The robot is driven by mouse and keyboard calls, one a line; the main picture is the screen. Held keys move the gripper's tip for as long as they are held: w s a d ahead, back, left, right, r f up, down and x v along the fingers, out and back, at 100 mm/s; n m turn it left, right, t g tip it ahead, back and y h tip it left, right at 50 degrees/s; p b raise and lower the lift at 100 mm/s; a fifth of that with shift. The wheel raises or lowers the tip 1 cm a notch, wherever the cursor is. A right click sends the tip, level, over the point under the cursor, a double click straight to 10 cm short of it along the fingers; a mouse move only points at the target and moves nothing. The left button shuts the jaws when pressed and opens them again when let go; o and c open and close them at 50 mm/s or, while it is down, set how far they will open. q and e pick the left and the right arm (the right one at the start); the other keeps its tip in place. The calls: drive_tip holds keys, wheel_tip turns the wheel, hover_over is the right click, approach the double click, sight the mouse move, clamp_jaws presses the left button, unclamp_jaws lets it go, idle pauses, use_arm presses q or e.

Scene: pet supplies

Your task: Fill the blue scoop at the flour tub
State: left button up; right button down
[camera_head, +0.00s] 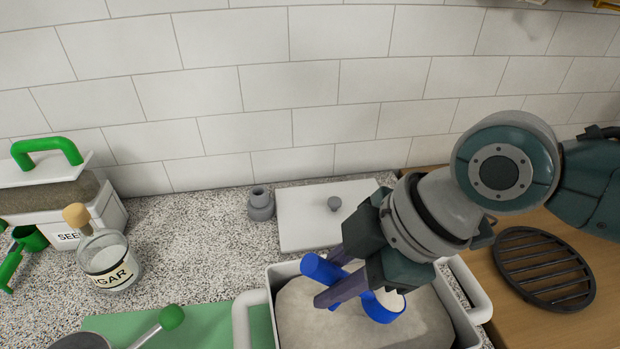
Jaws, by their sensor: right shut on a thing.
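The flour tub (279,271) is a white rectangular container with side handles at the bottom centre, filled with pale flour (310,318). My right gripper (331,278) is over the tub and shut on the blue scoop (320,268). The scoop's handle sticks out to the left past the fingers. Its round bowl (384,311) shows below the gripper, at or just above the flour; I cannot tell whether it touches. Pale material shows inside the bowl's rim. The gripper hides the middle of the scoop. My left gripper is not in view.
A white lid with a grey knob (310,235) lies behind the tub, beside a small grey jar (260,204). A sugar jar (108,262), a seed container (108,213) and a green scoop (30,238) stand left. A black round trivet (543,268) lies right. Speckled counter (200,240) is clear centre-left.

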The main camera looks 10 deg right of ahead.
sight(305, 266)
wheel_tip(305, 266, up, 2)
drive_tip(key=shift+a+r+p, duration=0.15)
drive_tip(key=shift+r+p, duration=0.1)
drive_tip(key=shift+p, duration=0.7)
drive_tip(key=a+h+p, duration=0.2)
drive_tip(key=p, duration=0.1)
drive_tip(key=shift+s+r, duration=0.15)
drive_tip(key=shift+r, duration=0.25)
drive_tip(key=shift+a+r+h+p, duration=0.1)
drive_tip(key=shift+a+h+p, duration=0.2)
drive_tip(key=shift+a+p, duration=0.1)
drive_tip(key=shift+s+a+f+n+t+h, duration=0.1)
drive_tip(key=shift+a+n+t+h, duration=0.1)
drive_tip(key=shift+a+h, duration=0.5)
drive_tip(key=shift+s+a+f+n+t+h, duration=0.1)
drive_tip(key=shift+a+n+h, duration=0.1)
drive_tip(key=shift+a+h, duration=0.5)
